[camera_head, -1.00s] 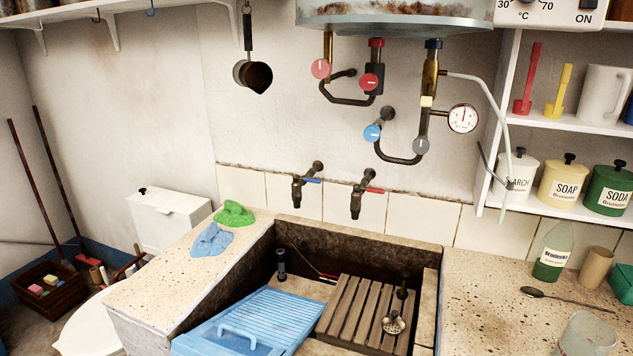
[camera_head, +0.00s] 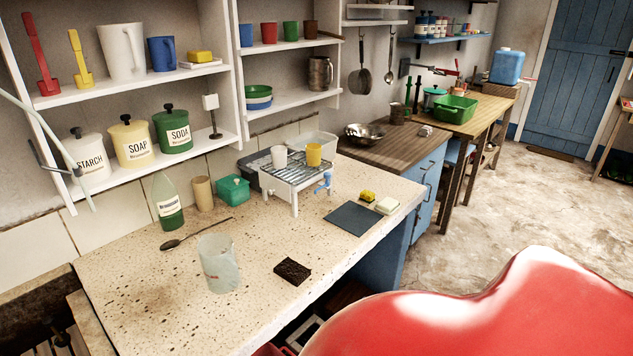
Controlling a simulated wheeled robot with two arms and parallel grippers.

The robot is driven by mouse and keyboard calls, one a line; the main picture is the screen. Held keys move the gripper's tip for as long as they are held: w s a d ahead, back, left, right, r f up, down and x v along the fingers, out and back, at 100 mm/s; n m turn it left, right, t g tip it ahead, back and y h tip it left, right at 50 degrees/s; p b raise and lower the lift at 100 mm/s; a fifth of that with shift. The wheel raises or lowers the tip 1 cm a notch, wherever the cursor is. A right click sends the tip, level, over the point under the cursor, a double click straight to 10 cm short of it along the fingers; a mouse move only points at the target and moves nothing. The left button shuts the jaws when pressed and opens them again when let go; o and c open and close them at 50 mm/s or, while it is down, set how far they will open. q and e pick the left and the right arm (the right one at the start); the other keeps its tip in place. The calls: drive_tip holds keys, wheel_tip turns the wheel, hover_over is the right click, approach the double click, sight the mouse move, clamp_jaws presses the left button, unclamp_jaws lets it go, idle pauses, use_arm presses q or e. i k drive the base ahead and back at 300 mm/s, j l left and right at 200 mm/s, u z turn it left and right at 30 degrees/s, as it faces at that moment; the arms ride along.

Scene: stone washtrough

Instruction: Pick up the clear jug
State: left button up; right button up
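The clear jug (camera_head: 219,265) stands upright on the speckled stone counter (camera_head: 150,310), left of the view's middle. It is translucent, with faint reddish marks low on its side. Its handle cannot be made out. Nothing is holding it. Neither of my grippers is in view.
A spoon (camera_head: 195,234) and a green-labelled bottle (camera_head: 168,203) are behind the jug. A dark brown block (camera_head: 292,271) lies to its right. A rack (camera_head: 292,178) with cups and a dark mat (camera_head: 354,218) are further right. The counter's front left is bare.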

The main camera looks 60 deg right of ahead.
sight(216, 251)
drive_tip(key=z, duration=1.2)
